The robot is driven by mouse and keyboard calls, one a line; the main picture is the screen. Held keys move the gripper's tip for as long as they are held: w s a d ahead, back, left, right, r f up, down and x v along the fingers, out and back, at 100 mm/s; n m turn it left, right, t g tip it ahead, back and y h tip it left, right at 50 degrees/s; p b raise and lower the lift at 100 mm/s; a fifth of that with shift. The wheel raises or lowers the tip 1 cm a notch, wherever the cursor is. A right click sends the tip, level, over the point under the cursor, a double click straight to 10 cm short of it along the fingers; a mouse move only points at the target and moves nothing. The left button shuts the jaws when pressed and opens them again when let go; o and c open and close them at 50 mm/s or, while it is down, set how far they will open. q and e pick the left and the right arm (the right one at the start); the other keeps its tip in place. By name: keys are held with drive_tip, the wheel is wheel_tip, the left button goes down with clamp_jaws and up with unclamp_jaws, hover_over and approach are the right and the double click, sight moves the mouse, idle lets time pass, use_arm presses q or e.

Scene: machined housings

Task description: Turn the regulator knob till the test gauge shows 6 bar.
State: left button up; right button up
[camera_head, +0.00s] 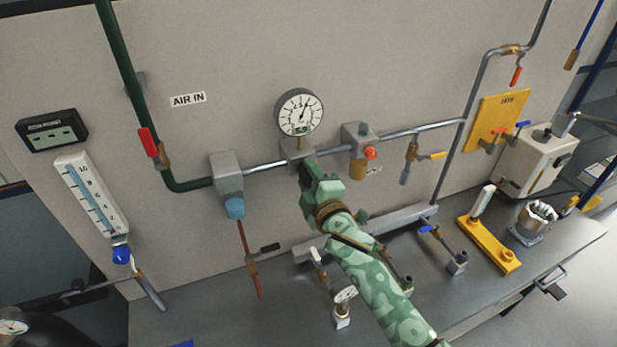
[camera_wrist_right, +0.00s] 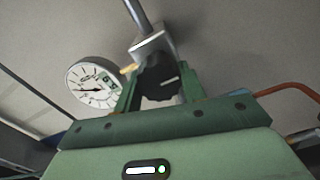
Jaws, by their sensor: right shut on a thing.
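The round white test gauge (camera_head: 299,113) stands upright above the grey regulator body (camera_head: 296,150) on the wall pipe. In the head view its dark needle points up and slightly right; the numerals are too small to read surely. The gauge also shows at the left of the right wrist view (camera_wrist_right: 94,84), its face tilted. The black regulator knob (camera_wrist_right: 158,74) has a pale mark and sits between the fingers of my green right gripper (camera_wrist_right: 160,90), which is shut on it. In the head view my right gripper (camera_head: 309,174) covers most of the knob. My left gripper is out of view.
A grey filter with a blue bowl (camera_head: 235,208) hangs left of the regulator. A grey unit with an orange-red knob (camera_head: 370,153) is to its right. Below, a metal manifold with valves and a small gauge (camera_head: 345,294) stand on the bench (camera_head: 215,315).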

drive_tip(key=o, duration=1)
drive_tip(key=shift+c, duration=0.2)
drive_tip(key=b+v, duration=0.1)
drive_tip(key=v, duration=1.5)
drive_tip(key=shift+s, duration=0.2)
